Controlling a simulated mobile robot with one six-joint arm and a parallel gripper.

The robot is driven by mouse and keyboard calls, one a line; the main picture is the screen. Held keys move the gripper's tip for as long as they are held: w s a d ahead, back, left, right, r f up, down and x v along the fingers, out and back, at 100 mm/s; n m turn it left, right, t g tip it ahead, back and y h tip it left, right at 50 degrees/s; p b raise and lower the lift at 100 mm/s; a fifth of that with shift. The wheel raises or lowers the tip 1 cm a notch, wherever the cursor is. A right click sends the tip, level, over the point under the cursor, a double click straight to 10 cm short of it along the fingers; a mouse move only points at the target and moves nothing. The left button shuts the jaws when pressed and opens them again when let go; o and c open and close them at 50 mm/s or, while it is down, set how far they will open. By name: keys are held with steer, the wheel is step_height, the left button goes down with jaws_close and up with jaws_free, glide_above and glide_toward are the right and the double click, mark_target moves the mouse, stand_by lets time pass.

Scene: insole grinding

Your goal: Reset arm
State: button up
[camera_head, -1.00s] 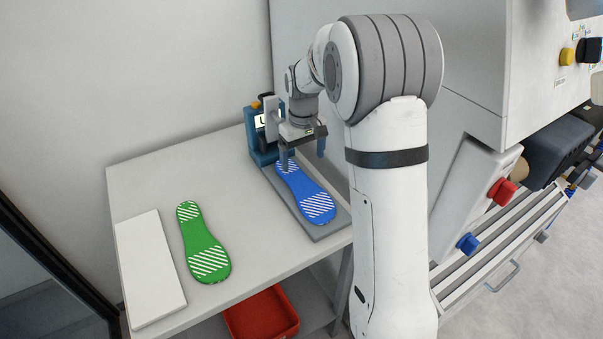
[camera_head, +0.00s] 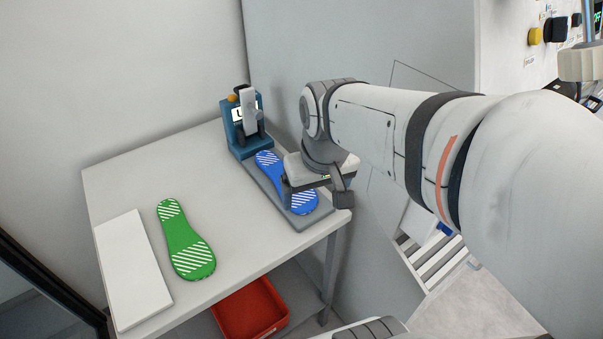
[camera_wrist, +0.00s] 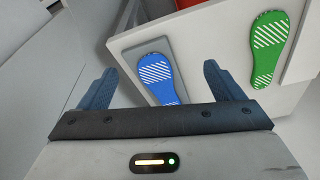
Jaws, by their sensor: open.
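My gripper (camera_head: 316,190) is over the near right end of the grey plate (camera_head: 307,223) in the head view and covers part of the blue insole (camera_head: 268,162). In the wrist view my gripper (camera_wrist: 160,88) is open, its two blue fingers spread apart with nothing between them held. The blue insole (camera_wrist: 157,75) lies on the grey plate beyond the fingers there. The green insole (camera_head: 186,243) lies flat on the table, apart from my gripper.
A blue device (camera_head: 237,125) stands at the back of the plate. A white slab (camera_head: 132,268) lies at the left of the table (camera_head: 110,190). A red bin (camera_head: 250,310) sits below. A grey machine wall (camera_head: 360,45) rises close behind my arm.

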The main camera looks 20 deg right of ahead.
steer(key=s, duration=0.1)
steer(key=s+f, duration=0.1)
steer(key=s, duration=0.1)
steer(key=shift+s+a+f, duration=0.15)
steer(key=shift+s+a, duration=0.1)
steer(key=shift+s, duration=0.15)
